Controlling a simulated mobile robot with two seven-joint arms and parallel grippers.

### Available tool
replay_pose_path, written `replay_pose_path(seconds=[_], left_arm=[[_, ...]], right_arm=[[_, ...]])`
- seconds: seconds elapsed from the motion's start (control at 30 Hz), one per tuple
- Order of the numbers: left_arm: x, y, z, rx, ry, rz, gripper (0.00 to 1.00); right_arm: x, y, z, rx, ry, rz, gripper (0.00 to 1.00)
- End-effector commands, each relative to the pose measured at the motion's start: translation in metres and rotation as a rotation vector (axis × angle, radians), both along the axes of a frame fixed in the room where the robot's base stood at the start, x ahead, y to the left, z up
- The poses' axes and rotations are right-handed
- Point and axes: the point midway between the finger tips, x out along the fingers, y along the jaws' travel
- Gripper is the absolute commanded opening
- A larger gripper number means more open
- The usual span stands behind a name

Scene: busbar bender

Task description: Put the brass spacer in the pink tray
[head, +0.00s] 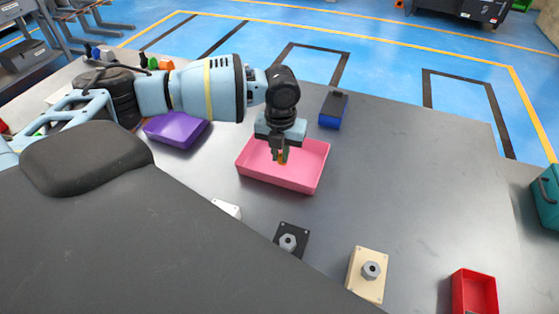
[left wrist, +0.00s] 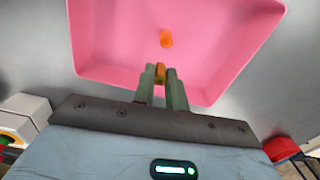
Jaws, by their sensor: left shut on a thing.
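The pink tray (head: 312,172) stands on the grey table, and its pink floor fills much of the left wrist view (left wrist: 110,40). My left gripper (head: 279,158) points down over the tray. In the left wrist view its fingertips (left wrist: 160,78) are shut on a small brass-orange piece, the brass spacer (left wrist: 160,72). A second small orange piece (left wrist: 166,39) shows against the tray floor, beyond the fingertips. The gap between the held spacer and the tray floor is hard to judge. My right gripper is not in view.
A purple tray (head: 175,130) lies left of the pink tray and a blue box (head: 332,112) behind it. In front are a black plate (head: 291,240) and a beige plate (head: 367,286) with nuts, and a red bin (head: 473,291).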

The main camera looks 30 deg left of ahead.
Motion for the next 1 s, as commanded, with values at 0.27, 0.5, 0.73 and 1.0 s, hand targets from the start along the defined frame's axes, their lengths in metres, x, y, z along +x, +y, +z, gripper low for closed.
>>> replay_pose_path(seconds=[0.27, 0.5, 0.73, 1.0], left_arm=[[0.001, 0.003, -0.004, 0.0, 0.0, -0.001, 0.0], [0.001, 0.003, -0.031, 0.0, 0.001, 0.0, 0.0], [0.001, 0.003, -0.035, -0.001, 0.0, 0.0, 0.0], [0.001, 0.003, -0.038, -0.001, 0.001, 0.0, 0.23]], right_arm=[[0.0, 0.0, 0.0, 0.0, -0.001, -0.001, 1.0], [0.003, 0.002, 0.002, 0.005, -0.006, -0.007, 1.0], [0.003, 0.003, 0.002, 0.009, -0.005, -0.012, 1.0], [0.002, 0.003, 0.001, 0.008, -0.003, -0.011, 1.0]])
